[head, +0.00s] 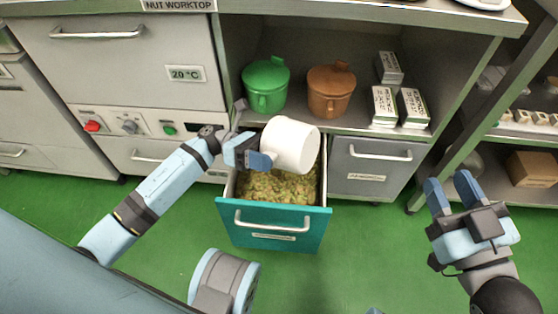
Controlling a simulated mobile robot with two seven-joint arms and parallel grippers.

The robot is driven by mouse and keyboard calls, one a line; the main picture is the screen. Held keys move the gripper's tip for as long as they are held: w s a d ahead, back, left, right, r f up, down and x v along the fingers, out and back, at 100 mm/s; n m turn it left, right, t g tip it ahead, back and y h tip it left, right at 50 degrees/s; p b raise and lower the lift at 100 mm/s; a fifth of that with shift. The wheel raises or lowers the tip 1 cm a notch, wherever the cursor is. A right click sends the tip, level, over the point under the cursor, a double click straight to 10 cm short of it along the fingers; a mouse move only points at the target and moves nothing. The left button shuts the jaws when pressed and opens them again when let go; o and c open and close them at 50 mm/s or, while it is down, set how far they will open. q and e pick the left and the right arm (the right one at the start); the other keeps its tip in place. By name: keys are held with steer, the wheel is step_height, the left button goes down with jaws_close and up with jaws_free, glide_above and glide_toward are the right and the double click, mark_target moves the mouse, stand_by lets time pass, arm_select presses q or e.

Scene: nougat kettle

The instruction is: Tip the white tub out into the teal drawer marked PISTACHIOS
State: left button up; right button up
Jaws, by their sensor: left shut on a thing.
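The white tub (291,145) is tilted over the open teal drawer (273,225). My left gripper (262,158) is shut on the tub's left side. The tub's mouth is turned away from the camera, so its contents are hidden. The drawer is pulled out and holds a layer of greenish-yellow pieces (278,187). The label on its front is too small to read. My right gripper (451,190) is open and empty at the right, over the green floor.
A green lidded pot (265,85), a brown lidded pot (330,90) and several white boxes (412,107) stand on the shelf behind the drawer. A closed grey drawer (371,167) is to its right. A shelving rack (500,125) stands at far right.

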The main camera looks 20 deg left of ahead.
arm_select(q)
steer(key=shift+w+a+r+h, duration=0.1)
steer(key=shift+a+r+h, duration=0.1)
steer(key=shift+a+h, duration=0.65)
steer(key=shift+w+a+r+h, duration=0.1)
steer(key=shift+a+r+h, duration=0.15)
steer(key=shift+a+h, duration=0.55)
steer(key=shift+w+a+r+h, duration=0.1)
steer(key=shift+a+r+h, duration=0.1)
steer(key=shift+a+h, duration=0.65)
steer(key=shift+d, duration=0.25)
